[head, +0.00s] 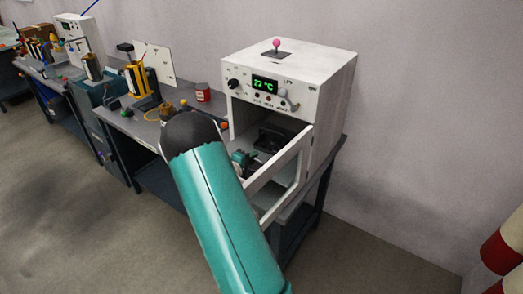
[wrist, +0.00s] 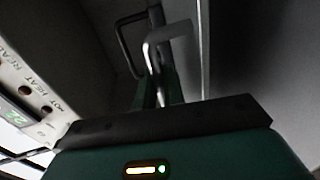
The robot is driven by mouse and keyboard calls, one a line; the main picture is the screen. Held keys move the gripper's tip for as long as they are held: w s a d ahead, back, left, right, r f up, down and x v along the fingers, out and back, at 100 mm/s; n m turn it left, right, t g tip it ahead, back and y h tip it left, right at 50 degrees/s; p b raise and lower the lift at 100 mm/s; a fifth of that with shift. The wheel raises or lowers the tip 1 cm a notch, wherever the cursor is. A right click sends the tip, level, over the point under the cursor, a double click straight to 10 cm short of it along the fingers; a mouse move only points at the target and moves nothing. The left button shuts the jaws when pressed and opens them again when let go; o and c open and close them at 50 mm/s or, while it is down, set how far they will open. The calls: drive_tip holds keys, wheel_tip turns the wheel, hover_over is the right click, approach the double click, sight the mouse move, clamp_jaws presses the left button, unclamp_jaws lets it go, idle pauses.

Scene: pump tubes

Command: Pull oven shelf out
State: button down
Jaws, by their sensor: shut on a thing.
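The white oven (head: 325,95) stands on the bench with its door (head: 290,178) swung open. Its display reads 22 °C. The dark oven shelf (head: 275,138) shows partly inside the opening; my arm and the door frame hide some of it. My gripper (head: 243,160) is at the front of the oven opening, behind the door frame. In the wrist view, my gripper (wrist: 158,75) reaches into the dark chamber beside a bent metal bar and a dark loop (wrist: 130,35). It is shut on what looks like the shelf's handle; the exact contact is hard to see.
The open door frame juts out close to the right of my arm. A red can (head: 203,92), a brass-coloured part (head: 167,111) and a yellow-black device (head: 139,80) stand on the bench left of the oven. The floor in front is clear. Red-and-white posts (head: 503,250) stand at the right edge.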

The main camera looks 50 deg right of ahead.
drive_tip(key=shift+f+v, duration=0.25)
drive_tip(key=shift+v, duration=1)
drive_tip(key=shift+f+v, duration=0.2)
drive_tip(key=shift+v, duration=1)
drive_tip(key=shift+a, duration=0.1)
drive_tip(key=c, duration=1.6)
unclamp_jaws()
drive_tip(key=v, duration=1.3)
drive_tip(key=shift+s+a+r, duration=0.1)
drive_tip(key=shift+a+r, duration=0.05)
drive_tip(key=shift+a, duration=0.2)
